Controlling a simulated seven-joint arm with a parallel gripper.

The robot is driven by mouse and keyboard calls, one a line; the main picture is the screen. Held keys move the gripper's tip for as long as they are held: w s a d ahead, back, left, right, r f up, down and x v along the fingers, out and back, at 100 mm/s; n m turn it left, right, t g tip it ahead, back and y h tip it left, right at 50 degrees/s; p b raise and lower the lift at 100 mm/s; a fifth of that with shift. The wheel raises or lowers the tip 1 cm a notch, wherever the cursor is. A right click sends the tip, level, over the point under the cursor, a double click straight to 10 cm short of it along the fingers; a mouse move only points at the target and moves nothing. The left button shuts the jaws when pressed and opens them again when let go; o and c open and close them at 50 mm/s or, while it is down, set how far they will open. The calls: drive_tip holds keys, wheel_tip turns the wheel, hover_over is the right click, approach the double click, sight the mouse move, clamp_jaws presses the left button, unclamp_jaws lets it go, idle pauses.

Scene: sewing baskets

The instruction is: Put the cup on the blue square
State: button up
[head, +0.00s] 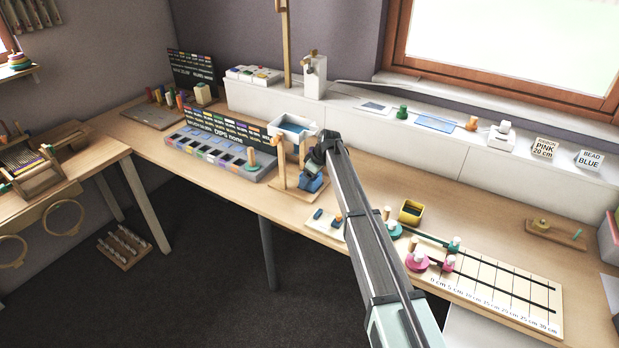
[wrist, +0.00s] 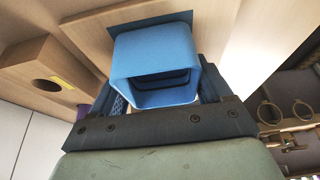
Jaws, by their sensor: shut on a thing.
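The blue cup (wrist: 150,52) is between the two fingers of my gripper (wrist: 162,88) in the wrist view, its open mouth facing the camera. My gripper is shut on it. A darker blue square (wrist: 128,24) shows behind the cup on a pale wooden surface, and the cup covers most of it. I cannot tell whether the cup touches the square. In the head view my gripper (head: 317,168) is over the wooden stand at mid-table, with the blue cup (head: 312,184) below it. The square is not clear there.
The wooden stand (head: 283,184) has upright posts close to my gripper. A white bin (head: 292,126) stands behind, and a compartment tray (head: 215,155) lies to the left. A yellow box (head: 411,212) and a ruled board (head: 500,290) lie to the right.

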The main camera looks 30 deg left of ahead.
drive_tip(key=o, duration=1)
drive_tip(key=shift+f, duration=0.1)
drive_tip(key=shift+c, duration=0.2)
drive_tip(key=v, duration=1.2)
